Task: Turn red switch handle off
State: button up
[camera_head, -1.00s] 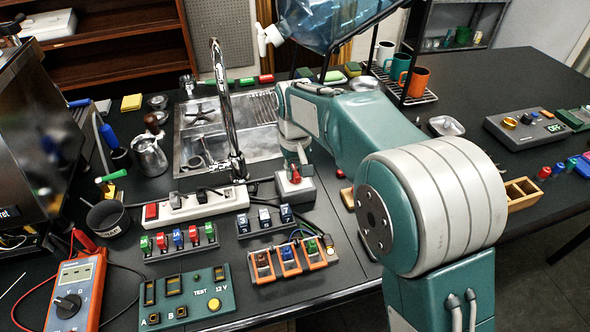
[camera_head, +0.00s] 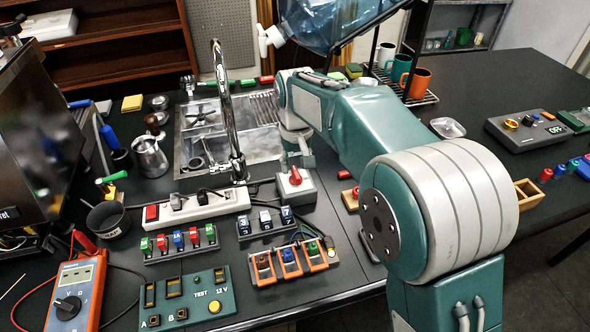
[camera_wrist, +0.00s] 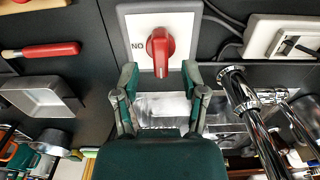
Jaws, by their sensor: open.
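The red switch handle (camera_head: 295,177) sits on a grey switch box (camera_head: 308,192) with a light top plate, right of the power strip. In the wrist view, the red handle (camera_wrist: 160,50) stands nearly upright in the picture, and the lettering beside it at left reads "NO", as "ON" seen upside down. My gripper (camera_wrist: 159,76) is open and empty, its two teal fingers apart just below the handle in the picture. No contact with the handle shows. In the head view, my gripper (camera_head: 297,157) is just behind the switch, small and partly hidden by my wrist.
A white power strip (camera_head: 208,205) with plugs lies left of the switch. A chrome faucet (camera_head: 229,110) rises over the sink close to my wrist. Blue-and-white switches (camera_head: 264,219) and an orange-framed terminal block (camera_head: 290,262) stand in front. A water bottle (camera_head: 325,22) hangs behind.

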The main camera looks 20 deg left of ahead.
aim_at(296, 170)
notch_tip(296, 170, up, 9)
jog(key=shift+a+r, duration=0.15)
jog(key=shift+r, duration=0.05)
dwell(0.4)
jog(key=s+d+r+m+t+y, duration=0.1)
jog(key=s+d+r+m, duration=0.15)
jog(key=d, duration=0.95)
jog(key=s+d+r+m+t, duration=0.2)
jog(key=d+r, duration=0.1)
jog(key=d, duration=0.8)
jog(key=s+d+f+m+t, duration=0.1)
jog(key=s+d+f+m, duration=0.1)
jog(key=s+d, duration=0.5)
jog(key=s+d+f+m+t+h, duration=0.1)
jog(key=s+d+f, duration=0.3)
jog(key=s+d, duration=0.3)
jog(key=shift+s+d+f+m+t, duration=0.3)
jog(key=shift+s+d+m, duration=0.1)
jog(key=shift+s, duration=0.1)
